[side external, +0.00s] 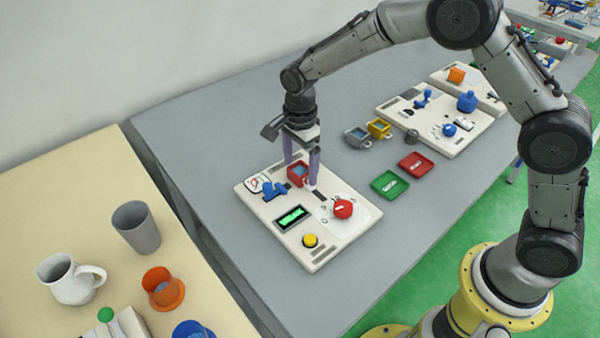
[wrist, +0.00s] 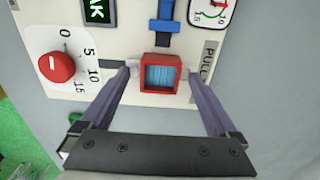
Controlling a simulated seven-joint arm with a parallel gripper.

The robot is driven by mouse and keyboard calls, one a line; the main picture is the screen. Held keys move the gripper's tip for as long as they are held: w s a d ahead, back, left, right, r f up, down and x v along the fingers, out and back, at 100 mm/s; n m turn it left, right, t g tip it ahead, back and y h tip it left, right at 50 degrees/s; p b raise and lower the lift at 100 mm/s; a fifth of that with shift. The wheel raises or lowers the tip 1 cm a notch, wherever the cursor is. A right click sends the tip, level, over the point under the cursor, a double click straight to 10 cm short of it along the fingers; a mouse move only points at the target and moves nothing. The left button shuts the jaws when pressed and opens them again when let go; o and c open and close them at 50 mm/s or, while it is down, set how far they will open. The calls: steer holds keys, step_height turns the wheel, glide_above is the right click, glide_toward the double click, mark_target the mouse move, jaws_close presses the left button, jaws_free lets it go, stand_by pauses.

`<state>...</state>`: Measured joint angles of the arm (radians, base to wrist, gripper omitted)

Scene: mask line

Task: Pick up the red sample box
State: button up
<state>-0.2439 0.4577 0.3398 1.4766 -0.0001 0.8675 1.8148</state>
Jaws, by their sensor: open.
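The red sample box (side external: 297,172) is a small open-topped box with a blue inside, at the back edge of the white control panel (side external: 331,244). In the wrist view the red sample box (wrist: 160,73) sits between my two fingertips. My gripper (side external: 302,180) points down over the panel with its purple fingers apart. In the wrist view my gripper (wrist: 161,72) is open, with one fingertip on each side of the box. Small gaps seem to remain between fingers and box; contact is hard to judge. Part of the box is hidden behind a finger in the side view.
The panel carries a red knob (side external: 343,208), a blue lever (side external: 273,190), a dial gauge (side external: 257,183), a green display (side external: 291,216) and a yellow button (side external: 310,240). A green tray (side external: 390,184) and red tray (side external: 416,165) lie to the right.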

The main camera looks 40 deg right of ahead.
steer(key=c, duration=1.5)
steer(key=shift+o, duration=0.2)
steer(key=shift+r, duration=0.15)
